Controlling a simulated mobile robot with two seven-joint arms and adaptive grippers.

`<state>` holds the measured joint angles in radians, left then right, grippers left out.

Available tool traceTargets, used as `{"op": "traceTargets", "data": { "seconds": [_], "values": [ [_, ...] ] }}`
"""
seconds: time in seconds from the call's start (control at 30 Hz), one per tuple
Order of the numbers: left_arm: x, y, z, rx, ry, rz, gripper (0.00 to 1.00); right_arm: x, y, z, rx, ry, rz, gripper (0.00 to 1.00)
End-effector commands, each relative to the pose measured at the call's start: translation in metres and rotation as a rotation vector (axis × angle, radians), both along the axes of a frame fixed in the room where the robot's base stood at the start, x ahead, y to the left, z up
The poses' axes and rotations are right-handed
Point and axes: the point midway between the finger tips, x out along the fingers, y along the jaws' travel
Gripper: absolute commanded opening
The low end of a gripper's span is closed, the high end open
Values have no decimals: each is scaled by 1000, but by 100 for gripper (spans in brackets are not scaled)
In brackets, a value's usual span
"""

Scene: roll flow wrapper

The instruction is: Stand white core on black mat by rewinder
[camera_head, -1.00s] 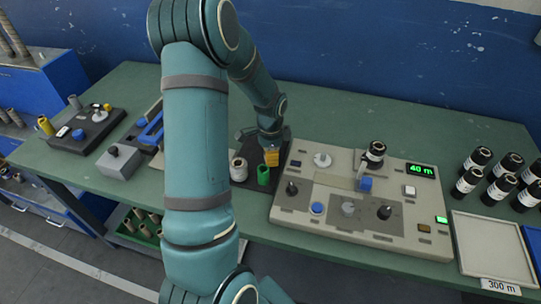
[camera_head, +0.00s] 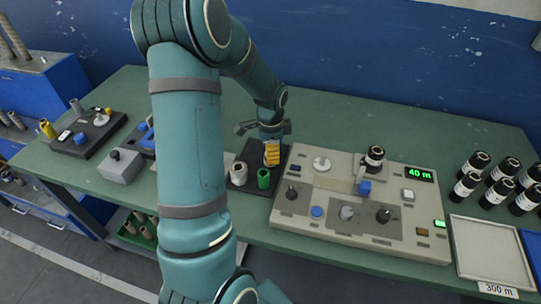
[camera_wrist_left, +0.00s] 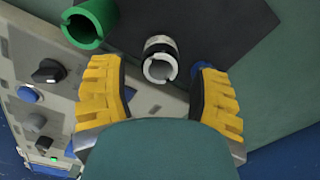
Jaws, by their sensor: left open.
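The white core (camera_wrist_left: 159,68), with a dark band around it, stands end-up at the edge of the black mat (camera_wrist_left: 215,22) in the left wrist view. My left gripper (camera_wrist_left: 163,92) is open, its yellow-padded fingers on either side of the core with gaps showing. In the head view my left gripper (camera_head: 272,153) is over the black mat (camera_head: 245,186), beside the rewinder (camera_head: 335,210); the core is mostly hidden there. A green core (camera_head: 263,178) stands in front of the gripper. My right gripper is out of view.
Several black-banded rolls (camera_head: 466,186) stand at the right near a grey tray (camera_head: 490,250). A grey box (camera_head: 120,165) is at the left. The table behind the rewinder is clear.

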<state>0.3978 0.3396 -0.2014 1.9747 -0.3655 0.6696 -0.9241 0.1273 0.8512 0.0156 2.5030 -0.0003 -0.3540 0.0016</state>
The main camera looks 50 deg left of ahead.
Motion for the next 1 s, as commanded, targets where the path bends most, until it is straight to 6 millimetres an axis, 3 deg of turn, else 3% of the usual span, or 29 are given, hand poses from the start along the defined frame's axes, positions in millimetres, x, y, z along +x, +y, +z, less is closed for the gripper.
{"op": "traceTargets", "data": {
  "seconds": [0.03, 0.2, 0.4, 1.0],
  "values": [
    [1, 0, 15, 2, -5, 0, 62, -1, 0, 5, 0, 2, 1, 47],
    [1, 0, 49, 2, -5, 1, 62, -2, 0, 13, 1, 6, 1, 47],
    [0, 0, 73, 1, -2, 0, 62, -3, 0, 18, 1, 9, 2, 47],
    [0, 0, 80, 0, 0, 0, 62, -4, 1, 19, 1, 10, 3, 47]
  ]
}}
